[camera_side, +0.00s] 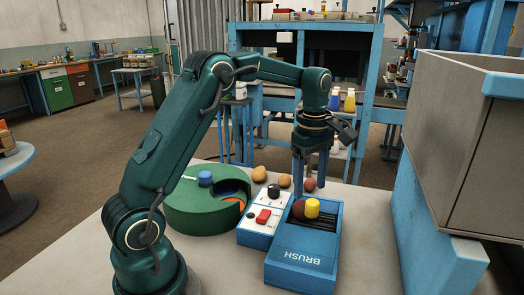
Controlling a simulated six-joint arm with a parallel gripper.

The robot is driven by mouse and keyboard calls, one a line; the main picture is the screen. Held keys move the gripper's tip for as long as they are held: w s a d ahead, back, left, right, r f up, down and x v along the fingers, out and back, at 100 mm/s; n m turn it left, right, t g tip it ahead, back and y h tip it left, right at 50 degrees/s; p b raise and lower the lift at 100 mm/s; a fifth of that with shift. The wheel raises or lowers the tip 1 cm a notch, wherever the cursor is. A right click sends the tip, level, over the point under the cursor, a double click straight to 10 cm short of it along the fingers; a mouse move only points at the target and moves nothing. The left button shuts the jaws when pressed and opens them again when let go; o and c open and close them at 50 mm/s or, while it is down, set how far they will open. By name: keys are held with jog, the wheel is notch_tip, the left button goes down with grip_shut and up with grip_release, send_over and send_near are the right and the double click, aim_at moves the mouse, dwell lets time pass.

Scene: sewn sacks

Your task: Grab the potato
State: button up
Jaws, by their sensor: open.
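Several potato-like lumps are in view. A tan potato (259,174) lies on the table behind the green round device, and another tan potato (285,181) lies to its right. A reddish potato (310,185) shows between my gripper's fingers, at or just behind them. Whether the fingers straddle the reddish potato in depth I cannot tell.
The blue BRUSH box (300,265) stands in front of my gripper. A white control box (254,236) with a red switch and black knob is to its left, then a green round device (185,213). A large grey bin (455,150) with a blue rim stands right.

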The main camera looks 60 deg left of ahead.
jog(key=shift+s+a+f, duration=0.1)
jog(key=shift+a+f, duration=0.05)
jog(key=shift+f, duration=0.5)
jog(key=shift+s+a+f, duration=0.1)
jog(key=shift+a+f, duration=0.05)
jog(key=shift+f, duration=2.55)
jog(key=c, duration=1)
